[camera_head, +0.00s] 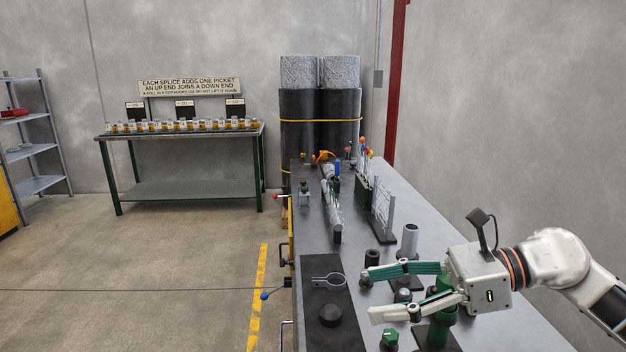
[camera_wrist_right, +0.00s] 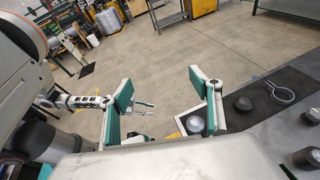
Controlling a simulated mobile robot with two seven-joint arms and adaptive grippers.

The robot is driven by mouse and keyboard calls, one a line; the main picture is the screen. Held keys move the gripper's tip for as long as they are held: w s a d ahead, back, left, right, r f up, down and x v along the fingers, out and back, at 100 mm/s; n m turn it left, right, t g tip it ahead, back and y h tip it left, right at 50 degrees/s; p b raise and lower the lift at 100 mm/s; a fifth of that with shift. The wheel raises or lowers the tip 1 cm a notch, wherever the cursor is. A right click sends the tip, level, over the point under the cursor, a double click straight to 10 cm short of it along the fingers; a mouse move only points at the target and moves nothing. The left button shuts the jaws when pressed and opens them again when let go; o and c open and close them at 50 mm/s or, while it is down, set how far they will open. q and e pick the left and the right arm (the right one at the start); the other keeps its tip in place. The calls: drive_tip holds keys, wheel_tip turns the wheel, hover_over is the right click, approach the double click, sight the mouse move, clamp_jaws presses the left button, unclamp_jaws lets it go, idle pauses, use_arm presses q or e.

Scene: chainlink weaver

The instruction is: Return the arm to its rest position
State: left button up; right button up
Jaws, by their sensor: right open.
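My right gripper (camera_head: 372,295) reaches in from the right over the near part of the workbench (camera_head: 411,208). Its two green-padded fingers are spread apart with nothing between them. It also shows in the right wrist view (camera_wrist_right: 160,88), with the floor visible through the gap. The fingers overlap a green post (camera_head: 440,318) and small bench parts in the head view; I cannot tell whether they touch.
On the bench are a dark mat (camera_head: 313,268) with a ring clamp (camera_head: 329,281) and a black knob (camera_head: 330,315), a grey cylinder (camera_head: 409,240), and a wire rack (camera_head: 383,211). Mesh rolls (camera_head: 298,72) stand behind. The floor to the left is open.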

wheel_tip(320, 180, up, 7)
drive_tip(key=w+a+m+t+y, duration=0.1)
drive_tip(key=a+m+t+y, duration=0.2)
drive_tip(key=m+t+y, duration=0.4)
drive_tip(key=w+d+f+m+t+h, duration=0.1)
drive_tip(key=w+d+m+t+h, duration=0.1)
drive_tip(key=d+m+t+h, duration=0.4)
drive_tip(key=w+d+f+m+t+h, duration=0.15)
drive_tip(key=m+t, duration=0.25)
drive_tip(key=m, duration=0.5)
drive_tip(key=w+d+f+m+t+h, duration=0.2)
drive_tip(key=d+f+m+h, duration=0.75)
drive_tip(key=m+h, duration=0.25)
drive_tip(key=s+d+f+m+g+h, duration=0.35)
drive_tip(key=s+d+f+g, duration=0.2)
drive_tip(key=f, duration=0.45)
drive_tip(key=s+d+f+m+g+h, duration=0.35)
drive_tip(key=s+f+m, duration=0.2)
drive_tip(key=f, duration=0.35)
drive_tip(key=s+d+f+m+g, duration=0.1)
drive_tip(key=s+d+f+g, duration=0.1)
drive_tip(key=s+f+g, duration=0.55)
drive_tip(key=s+a+f+m+t+y, duration=0.2)
drive_tip(key=a+f+t+y, duration=0.4)
drive_tip(key=a+f, duration=0.8)
wheel_tip(320, 180, down, 3)
drive_tip(key=shift+s+f+m+y, duration=0.1)
drive_tip(key=shift+s+m+y, duration=0.15)
drive_tip(key=shift+m+y, duration=0.35)
